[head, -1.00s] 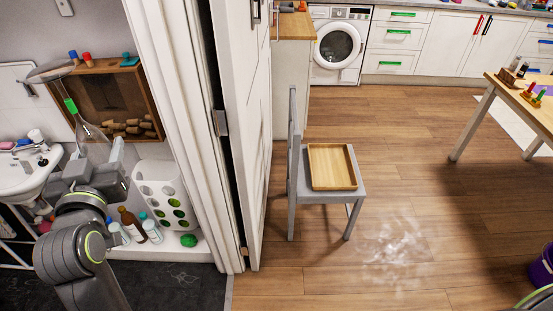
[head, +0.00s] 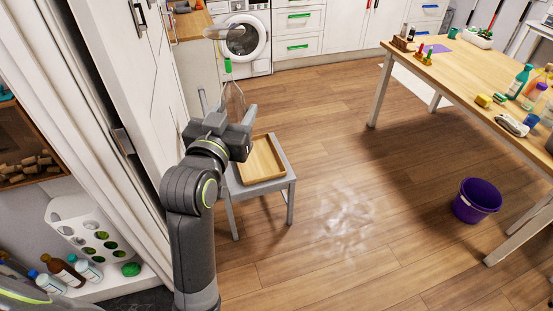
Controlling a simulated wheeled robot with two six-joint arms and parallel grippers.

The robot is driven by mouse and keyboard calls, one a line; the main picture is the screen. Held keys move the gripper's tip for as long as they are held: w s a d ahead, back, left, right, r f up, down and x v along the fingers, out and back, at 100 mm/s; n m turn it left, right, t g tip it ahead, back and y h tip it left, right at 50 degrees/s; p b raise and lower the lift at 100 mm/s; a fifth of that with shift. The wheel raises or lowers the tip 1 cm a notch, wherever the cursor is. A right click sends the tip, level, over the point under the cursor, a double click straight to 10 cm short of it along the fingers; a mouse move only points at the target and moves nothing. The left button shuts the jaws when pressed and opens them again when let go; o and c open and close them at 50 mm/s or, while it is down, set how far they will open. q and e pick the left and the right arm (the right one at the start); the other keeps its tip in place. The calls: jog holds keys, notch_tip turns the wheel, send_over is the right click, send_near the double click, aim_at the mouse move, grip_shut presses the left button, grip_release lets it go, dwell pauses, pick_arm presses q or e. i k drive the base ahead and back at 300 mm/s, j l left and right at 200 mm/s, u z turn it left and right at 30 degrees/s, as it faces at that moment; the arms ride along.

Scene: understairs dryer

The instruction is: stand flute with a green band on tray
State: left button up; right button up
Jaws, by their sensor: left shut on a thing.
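The flute with a green band (head: 228,68) is a clear glass, upside down with its foot at the top and its bowl downward. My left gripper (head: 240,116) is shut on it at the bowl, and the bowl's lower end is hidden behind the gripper. My right gripper is not in view.
The grey chair (head: 265,187) stands beside the white door (head: 120,90). A wooden table (head: 450,75) with bottles and small items is at the right. A purple bucket (head: 477,202) stands on the floor near it. The floor between has a pale wet-looking patch (head: 345,222).

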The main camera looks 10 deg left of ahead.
aim_at(263, 172)
jog(key=i+j+z, duration=0.55)
jog(key=i+j, duration=0.65)
